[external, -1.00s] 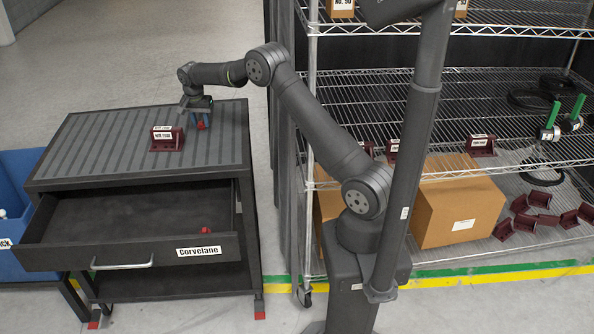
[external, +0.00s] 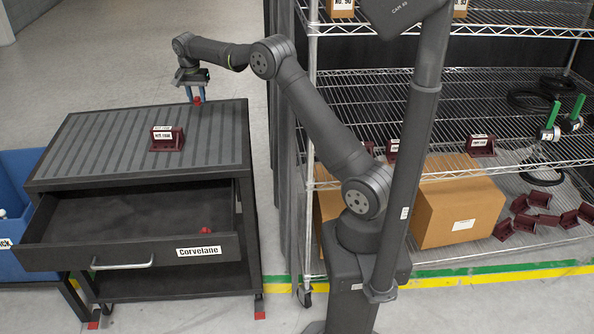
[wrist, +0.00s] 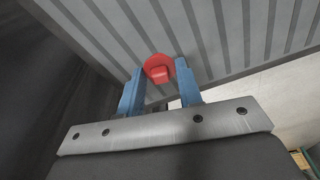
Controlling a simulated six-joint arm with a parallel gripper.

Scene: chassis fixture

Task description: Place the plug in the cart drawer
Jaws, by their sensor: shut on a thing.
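A small red plug (wrist: 158,68) is held between the blue fingers of my gripper (wrist: 160,88) in the wrist view. In the external view my gripper (external: 196,96) is above the far right part of the cart top (external: 90,140), with the red plug (external: 197,100) showing at its fingertips. The cart drawer (external: 120,262) is pulled open below the top, towards the camera. Another red piece (external: 206,230) lies inside the drawer at its right side. My gripper is behind and above the drawer.
A maroon bracket with a label (external: 167,139) stands on the cart top. A blue bin (external: 15,190) is at the left. A wire shelf (external: 460,100) with a cardboard box (external: 457,205) and more brackets is at the right. Most of the drawer floor is free.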

